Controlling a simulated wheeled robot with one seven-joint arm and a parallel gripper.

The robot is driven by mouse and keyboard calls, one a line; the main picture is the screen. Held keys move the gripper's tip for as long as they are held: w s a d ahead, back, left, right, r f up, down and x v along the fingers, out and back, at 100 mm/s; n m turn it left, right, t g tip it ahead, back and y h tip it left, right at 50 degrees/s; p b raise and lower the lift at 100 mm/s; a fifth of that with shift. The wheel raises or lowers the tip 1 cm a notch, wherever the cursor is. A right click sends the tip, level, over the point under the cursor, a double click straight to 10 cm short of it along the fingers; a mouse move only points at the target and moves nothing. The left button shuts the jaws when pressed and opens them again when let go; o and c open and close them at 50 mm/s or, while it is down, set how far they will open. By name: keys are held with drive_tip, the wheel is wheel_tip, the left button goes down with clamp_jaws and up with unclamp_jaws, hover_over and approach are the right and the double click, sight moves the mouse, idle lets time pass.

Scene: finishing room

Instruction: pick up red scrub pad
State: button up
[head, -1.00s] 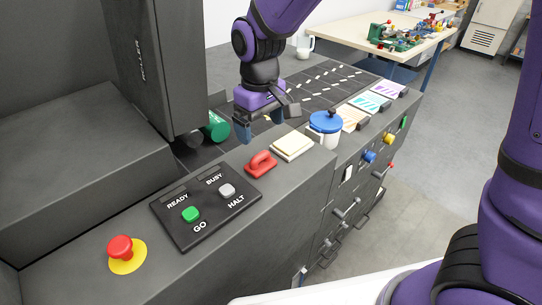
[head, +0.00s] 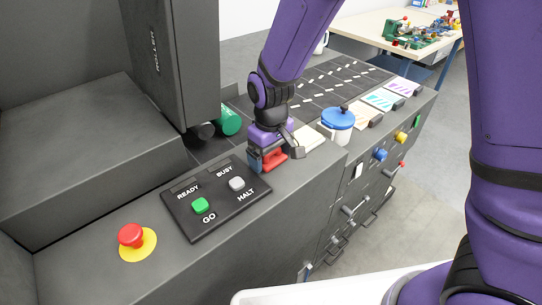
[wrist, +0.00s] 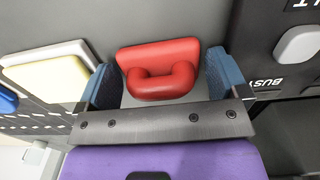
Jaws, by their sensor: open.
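The red scrub pad (head: 276,158) has a raised loop handle and lies on the dark machine top, just right of the button panel. In the head view my gripper (head: 268,162) is down at the pad and hides part of it. In the wrist view the red scrub pad (wrist: 160,68) lies between the two blue fingertips of my gripper (wrist: 160,85). The jaws are open, with a gap on both sides of the pad.
The dark roller housing (head: 170,60) rises behind.

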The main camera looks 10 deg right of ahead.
drive_tip(key=c, duration=0.7)
drive_tip(key=shift+r, duration=0.1)
